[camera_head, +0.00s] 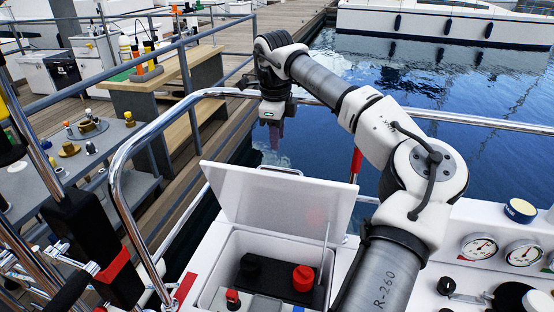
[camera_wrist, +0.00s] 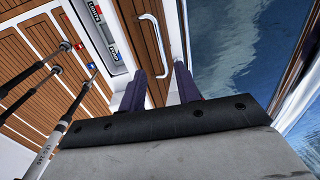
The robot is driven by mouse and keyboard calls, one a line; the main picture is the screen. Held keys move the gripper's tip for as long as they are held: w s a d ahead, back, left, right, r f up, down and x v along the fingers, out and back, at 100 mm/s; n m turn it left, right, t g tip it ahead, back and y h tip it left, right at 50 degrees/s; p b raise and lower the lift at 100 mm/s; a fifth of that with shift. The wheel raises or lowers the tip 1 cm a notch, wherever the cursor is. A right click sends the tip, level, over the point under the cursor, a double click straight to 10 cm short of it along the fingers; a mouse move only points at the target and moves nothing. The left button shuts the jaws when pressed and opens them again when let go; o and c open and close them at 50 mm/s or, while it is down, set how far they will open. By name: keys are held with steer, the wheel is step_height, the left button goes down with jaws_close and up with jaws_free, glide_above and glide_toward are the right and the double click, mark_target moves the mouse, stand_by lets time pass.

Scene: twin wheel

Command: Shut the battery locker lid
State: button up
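The battery locker (camera_head: 218,275) is a white box set in the deck. Its white lid (camera_head: 270,205) stands open, tilted up, with a handle (camera_head: 281,170) at its top edge. A thin stay (camera_head: 324,255) runs between lid and box at the right. My gripper (camera_head: 275,132) is beyond and above the lid, near the rail, pointing down and apart from the lid. In the wrist view the two dark fingers of my gripper (camera_wrist: 160,78) are spread with nothing between them.
A black cap (camera_head: 251,266) and a red cap (camera_head: 303,278) show inside the locker. A chrome rail (camera_head: 135,130) curves around the left and back. Gauges (camera_head: 480,246) are at the right. Water lies behind; a bench (camera_head: 150,85) stands on the dock.

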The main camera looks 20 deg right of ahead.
mark_target(278, 168)
steer(key=f, duration=0.3)
steer(key=f+p, duration=0.1)
steer(key=f, duration=0.2)
steer(key=w+f, duration=0.1)
steer(key=f, duration=0.2)
steer(key=shift+d+f, duration=0.1)
steer(key=shift+d, duration=0.15)
jaws_close()
